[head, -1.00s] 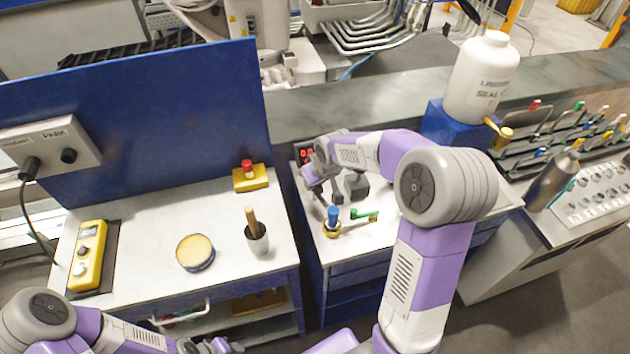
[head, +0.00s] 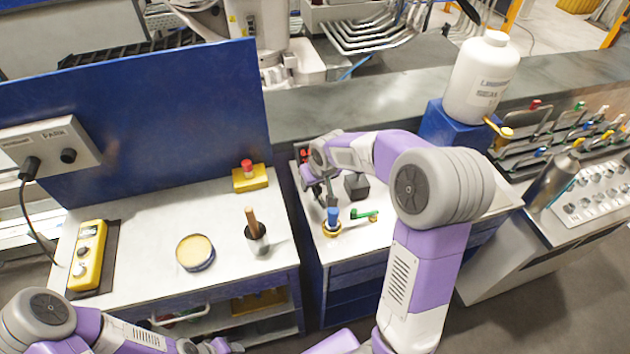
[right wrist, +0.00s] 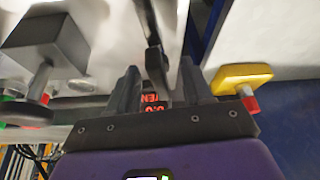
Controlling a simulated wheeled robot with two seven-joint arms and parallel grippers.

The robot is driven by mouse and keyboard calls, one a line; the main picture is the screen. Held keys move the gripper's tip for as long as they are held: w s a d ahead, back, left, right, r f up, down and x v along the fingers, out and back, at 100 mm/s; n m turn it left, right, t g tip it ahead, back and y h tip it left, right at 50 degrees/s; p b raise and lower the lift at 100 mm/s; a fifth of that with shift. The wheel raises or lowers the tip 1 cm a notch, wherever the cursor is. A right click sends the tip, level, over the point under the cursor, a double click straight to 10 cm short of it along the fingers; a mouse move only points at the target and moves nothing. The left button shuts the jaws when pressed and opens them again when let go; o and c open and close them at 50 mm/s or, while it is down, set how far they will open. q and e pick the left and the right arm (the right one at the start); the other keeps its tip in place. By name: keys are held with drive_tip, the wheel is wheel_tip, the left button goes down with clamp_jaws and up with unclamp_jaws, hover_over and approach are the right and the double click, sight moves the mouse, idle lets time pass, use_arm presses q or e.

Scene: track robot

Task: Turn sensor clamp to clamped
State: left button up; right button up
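In the head view my right gripper (head: 325,196) points down over the right bench, just behind a blue-topped brass fitting (head: 333,216). The right wrist view shows its two fingers (right wrist: 158,72) apart, with a dark bar (right wrist: 151,35) between them and visible gaps on both sides. This bar may be the clamp's lever; I cannot confirm that, nor its setting. A red lit display (right wrist: 153,108) shows partly behind the fingers. A green handle (head: 364,214) lies beside the brass fitting. My left gripper (head: 222,346) is at the bottom edge, too small to judge.
A dark block (head: 356,186) stands right of my right gripper; it also shows in the right wrist view (right wrist: 45,45). A yellow box with a red button (head: 250,179), a cup (head: 257,240) and a round tin (head: 195,252) are on the left bench. A blue panel (head: 150,120) stands behind.

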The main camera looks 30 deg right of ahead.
drive_tip(key=p+v, duration=0.1)
drive_tip(key=v, duration=0.6)
drive_tip(key=shift+s+r+p, duration=0.1)
drive_tip(key=shift+r+p, duration=0.2)
drive_tip(key=shift+r, duration=0.1)
idle(0.3)
